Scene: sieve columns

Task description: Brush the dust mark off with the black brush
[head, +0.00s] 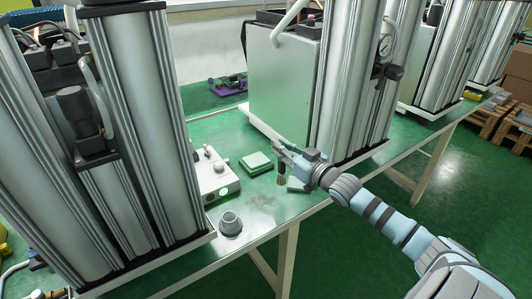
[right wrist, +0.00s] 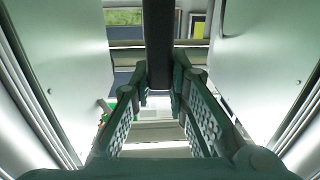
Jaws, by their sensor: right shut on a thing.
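My right gripper (head: 284,152) reaches in from the right above the green table (head: 255,228). It is shut on the black brush (head: 282,174), which points down below the fingers. In the right wrist view the brush's dark handle (right wrist: 158,45) stands between the two fingers. The dust mark (head: 260,199) looks like a faint greyish patch on the table, to the lower left of the brush. The brush tip appears above the table and apart from the mark, though the exact height is hard to tell. My left gripper is not in view.
A grey cup-like piece (head: 231,224) stands near the table's front edge. A white control box (head: 214,176) with a green light is behind it. Tall metal columns (head: 145,120) stand left and right (head: 345,90).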

